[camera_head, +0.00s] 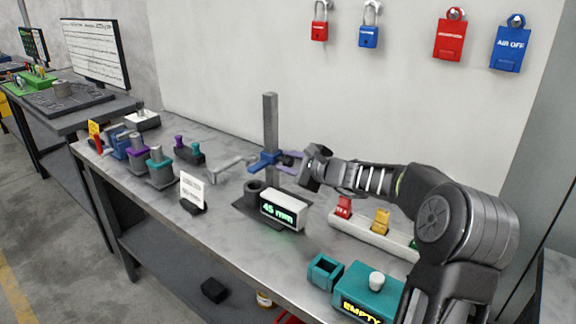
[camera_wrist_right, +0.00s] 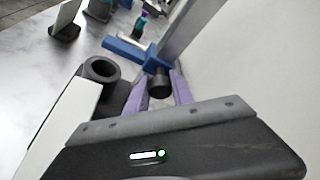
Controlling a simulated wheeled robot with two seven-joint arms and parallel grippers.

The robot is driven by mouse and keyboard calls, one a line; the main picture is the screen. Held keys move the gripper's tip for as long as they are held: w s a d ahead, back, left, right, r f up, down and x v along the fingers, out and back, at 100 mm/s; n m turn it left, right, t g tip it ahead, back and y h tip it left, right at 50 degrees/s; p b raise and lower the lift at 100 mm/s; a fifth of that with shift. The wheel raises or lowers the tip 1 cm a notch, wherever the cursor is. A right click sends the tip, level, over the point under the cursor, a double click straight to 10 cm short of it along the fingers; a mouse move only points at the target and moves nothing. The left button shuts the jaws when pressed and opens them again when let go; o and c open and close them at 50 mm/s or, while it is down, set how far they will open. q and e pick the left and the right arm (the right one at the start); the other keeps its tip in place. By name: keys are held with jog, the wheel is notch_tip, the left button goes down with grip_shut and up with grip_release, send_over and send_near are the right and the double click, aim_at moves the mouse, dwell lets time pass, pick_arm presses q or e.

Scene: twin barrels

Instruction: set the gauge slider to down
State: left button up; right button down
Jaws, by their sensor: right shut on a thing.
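The gauge has an upright grey post (camera_head: 270,115) with a blue slider (camera_head: 264,161) partway up it. The slider also shows in the right wrist view (camera_wrist_right: 128,51), with a dark round knob (camera_wrist_right: 158,84) on its near side. My right gripper (camera_head: 290,158) reaches in from the right at slider height. Its purple fingers (camera_wrist_right: 158,92) are shut around the knob. The gauge's display (camera_head: 282,209) reads 45 mm in green. A dark hollow cylinder (camera_head: 255,187) stands on the base beside the post, below the slider. My left gripper is not in view.
A small white sign (camera_head: 192,187) stands left of the gauge. A white strip with coloured switches (camera_head: 380,222) and a teal box reading EMPTY (camera_head: 367,287) lie to the right. Purple and teal parts (camera_head: 160,167) stand at the left. Padlocks (camera_head: 368,33) hang on the wall.

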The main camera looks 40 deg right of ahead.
jog(key=shift+f, duration=0.35)
jog(key=c, duration=1.1)
grip_release()
jog(key=shift+r, duration=0.1)
jog(key=shift+s, duration=0.15)
jog(key=v, duration=0.7)
jog(key=shift+s+r+b, duration=0.15)
jog(key=shift+s+b, duration=0.05)
jog(key=shift+b, duration=0.15)
